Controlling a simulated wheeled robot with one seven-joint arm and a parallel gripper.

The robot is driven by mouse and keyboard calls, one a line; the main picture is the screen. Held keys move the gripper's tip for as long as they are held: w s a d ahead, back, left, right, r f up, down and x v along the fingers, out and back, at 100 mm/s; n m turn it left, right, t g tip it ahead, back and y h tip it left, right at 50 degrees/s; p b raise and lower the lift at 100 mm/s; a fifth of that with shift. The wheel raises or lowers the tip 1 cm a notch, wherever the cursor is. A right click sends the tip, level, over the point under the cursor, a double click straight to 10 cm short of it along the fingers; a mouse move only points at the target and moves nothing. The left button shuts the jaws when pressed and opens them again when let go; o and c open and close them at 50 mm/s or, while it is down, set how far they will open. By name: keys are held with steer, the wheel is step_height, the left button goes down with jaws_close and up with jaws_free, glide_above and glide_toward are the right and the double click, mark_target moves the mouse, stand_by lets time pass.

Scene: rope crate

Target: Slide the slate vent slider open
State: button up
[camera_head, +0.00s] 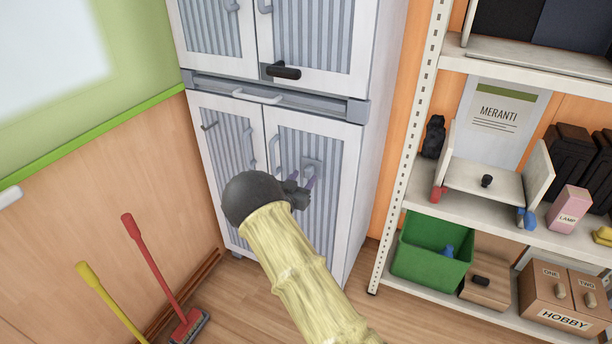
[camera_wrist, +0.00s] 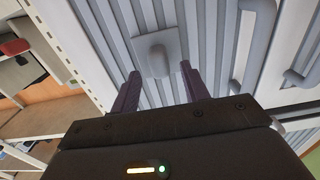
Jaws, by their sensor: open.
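A grey plate with a raised rounded knob, which looks like the slate vent slider (camera_head: 312,166), sits on the ribbed panel of the cabinet's lower right door (camera_head: 340,165). The wrist view shows the slider (camera_wrist: 158,56) just beyond my fingertips, with its knob in line with the gap between them. My gripper (camera_head: 303,184) is at the lower right door, right by the slider. In the wrist view my gripper (camera_wrist: 160,82) is open, with its two purple fingers apart and nothing between them. My arm hides the lower part of that door.
Grey bar handles stand out from the lower doors beside the slider, one (camera_wrist: 258,45) close right of my fingers. A black handle (camera_head: 284,71) sticks out above. A white shelf unit (camera_head: 411,150) stands right, with a green bin (camera_head: 432,262). A red broom (camera_head: 150,260) leans left.

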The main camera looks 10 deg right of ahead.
steer(key=shift+x, duration=1.45)
jaws_close()
steer(key=shift+d, duration=0.1)
